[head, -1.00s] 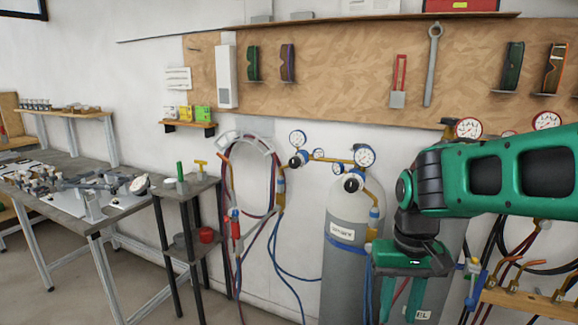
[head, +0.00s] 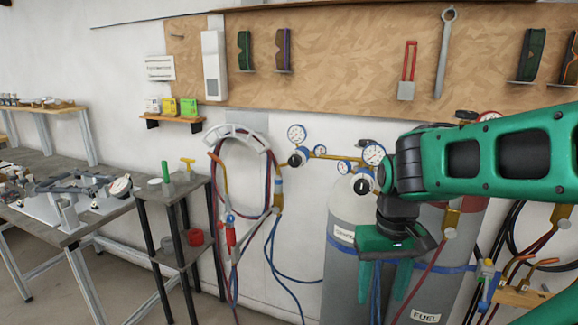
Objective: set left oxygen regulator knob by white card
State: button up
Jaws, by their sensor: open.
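The left regulator has a round white gauge (head: 297,133) and a black knob (head: 297,158), mounted on a brass line at the wall. A second regulator with a gauge (head: 373,154) and black knob (head: 363,186) sits above the grey cylinder with a blue band (head: 340,258). A white card (head: 159,68) with print too small to read hangs on the wall at upper left. My gripper (head: 384,284) points down in front of the cylinders, open and empty, to the right of and below the left knob. My arm hides part of the right-hand cylinder.
A small dark stand (head: 188,190) with a green and a yellow item is left of the hoses (head: 272,190). A wall shelf (head: 175,120) holds small coloured boxes. A workbench (head: 70,225) is at far left. A torch rack (head: 525,297) is at lower right.

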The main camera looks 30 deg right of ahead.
jog(key=w+d+f+n+h, duration=0.45)
jog(key=w+d+n, duration=0.3)
jog(key=w, duration=0.35)
jog(key=n+t+h, duration=1)
jog(key=n+t, duration=0.1)
jog(key=n, duration=1.5)
send_near(293, 163)
jog(key=shift+m, duration=0.25)
jog(key=x, duration=0.9)
jog(key=shift+w+d, duration=0.15)
jog(key=shift+d, duration=0.05)
jog(key=c, duration=1)
